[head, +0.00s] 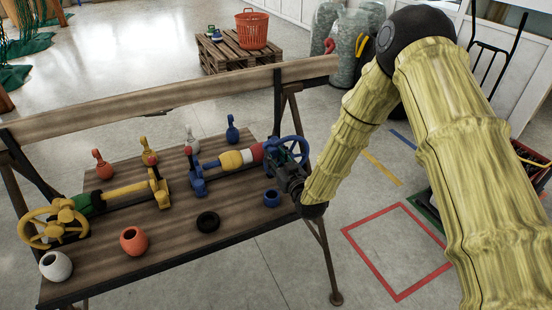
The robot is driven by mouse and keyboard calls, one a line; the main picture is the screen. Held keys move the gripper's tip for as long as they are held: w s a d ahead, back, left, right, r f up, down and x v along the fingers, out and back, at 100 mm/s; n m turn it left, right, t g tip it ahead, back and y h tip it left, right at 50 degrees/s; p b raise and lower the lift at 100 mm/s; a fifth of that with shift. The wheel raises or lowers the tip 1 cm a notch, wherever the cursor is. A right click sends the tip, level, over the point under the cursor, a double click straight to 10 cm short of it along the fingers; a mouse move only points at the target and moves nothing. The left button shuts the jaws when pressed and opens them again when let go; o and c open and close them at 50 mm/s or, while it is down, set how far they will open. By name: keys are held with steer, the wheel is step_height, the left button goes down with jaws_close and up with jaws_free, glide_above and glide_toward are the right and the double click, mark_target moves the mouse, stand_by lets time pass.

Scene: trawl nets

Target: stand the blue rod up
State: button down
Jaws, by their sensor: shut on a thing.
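A blue rod-like piece (232,130) with a rounded top stands upright at the back right of the wooden bench. A blue handwheel (294,142) is at the right end of a horizontal shaft (232,160) with blue, yellow, white and red parts, held on blue supports. My gripper (277,164) is at the lower left of this wheel and appears shut on its rim. The dark fingers and the wheel overlap, so the exact contact is hidden.
The bench (170,225) also bears a second shaft with a yellow handwheel (45,232), a white pot (56,265), an orange pot (133,240), a black ring (208,222) and a small blue ring (272,198). A wooden rail (170,101) runs behind. Floor inside the red outline (395,250) is clear.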

steer(key=shift+w, duration=0.1)
steer(key=w+d+m+b, duration=0.3)
steer(key=d+m+b, duration=0.3)
steer(key=m, duration=0.3)
steer(key=w+d+m+b, duration=0.3)
steer(key=d+m+b, duration=0.4)
steer(key=m+b, duration=0.1)
steer(key=shift+w+m, duration=0.4)
stand_by(1.2)
stand_by(0.3)
stand_by(0.4)
steer(key=c, duration=0.9)
jaws_free()
steer(key=shift+c, duration=0.2)
